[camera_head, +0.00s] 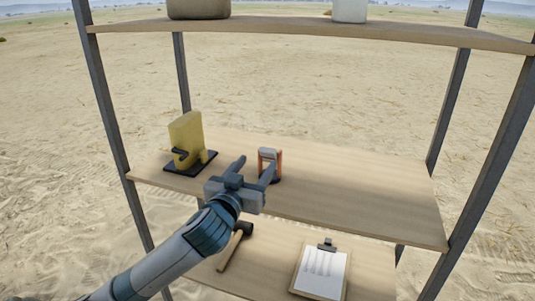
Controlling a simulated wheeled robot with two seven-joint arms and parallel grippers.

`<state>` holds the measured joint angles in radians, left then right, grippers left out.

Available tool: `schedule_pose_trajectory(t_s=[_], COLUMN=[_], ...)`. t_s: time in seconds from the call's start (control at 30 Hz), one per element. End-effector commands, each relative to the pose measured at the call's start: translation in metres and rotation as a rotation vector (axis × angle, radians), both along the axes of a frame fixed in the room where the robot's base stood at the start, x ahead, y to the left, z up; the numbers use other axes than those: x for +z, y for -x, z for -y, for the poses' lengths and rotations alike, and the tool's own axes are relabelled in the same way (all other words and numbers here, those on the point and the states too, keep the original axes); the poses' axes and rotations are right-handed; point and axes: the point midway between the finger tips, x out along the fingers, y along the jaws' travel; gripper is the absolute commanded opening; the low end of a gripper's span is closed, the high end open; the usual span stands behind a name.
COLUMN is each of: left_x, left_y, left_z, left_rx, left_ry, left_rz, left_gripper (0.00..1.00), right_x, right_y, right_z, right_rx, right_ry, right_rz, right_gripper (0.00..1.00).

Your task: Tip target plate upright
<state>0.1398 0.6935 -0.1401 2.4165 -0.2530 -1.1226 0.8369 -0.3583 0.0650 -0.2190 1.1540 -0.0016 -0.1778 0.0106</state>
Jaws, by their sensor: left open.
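A yellow slab-like piece (186,132), the only plate-like thing I see on the middle shelf, stands nearly upright on a black base (206,159) at the shelf's left. A dark curved part shows at its front. My left gripper (255,166) is open over the front of the middle shelf, to the right of the yellow piece and apart from it. Its fingers point toward the back, and no object is clearly held between them. A small orange and grey object (268,154) stands just behind the right finger, which hides part of it. My right gripper is out of view.
The middle shelf (360,190) is bare on its right half. The lower shelf holds a hammer (232,248) and a clipboard (321,271). The upper shelf (300,30) carries a brown object (199,8) and a white container (349,10). Dark metal posts (101,90) frame the rack.

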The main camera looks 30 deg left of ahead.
Motion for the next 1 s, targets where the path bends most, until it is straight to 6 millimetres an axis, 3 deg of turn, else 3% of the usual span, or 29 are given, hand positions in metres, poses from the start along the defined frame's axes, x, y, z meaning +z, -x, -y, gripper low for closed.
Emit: schedule_pose_trajectory(t_s=[0.3,0.5,0.7,1.0], left_x=[0.004,0.004,0.002,0.002], left_y=[-0.056,-0.082,-0.094,-0.095], left_z=[-0.014,-0.02,-0.022,-0.023], left_rx=[0.001,0.0,0.0,-0.001], left_ry=[-0.001,0.0,0.0,0.0], left_rz=[0.001,0.002,0.001,0.001], left_gripper=[0.56,0.56,0.56,0.56], right_x=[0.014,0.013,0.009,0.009], right_y=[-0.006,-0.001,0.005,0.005], right_z=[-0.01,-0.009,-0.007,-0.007], right_rx=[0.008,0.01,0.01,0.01], right_ry=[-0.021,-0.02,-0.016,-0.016], right_rz=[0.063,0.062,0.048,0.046], right_gripper=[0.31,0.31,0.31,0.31])
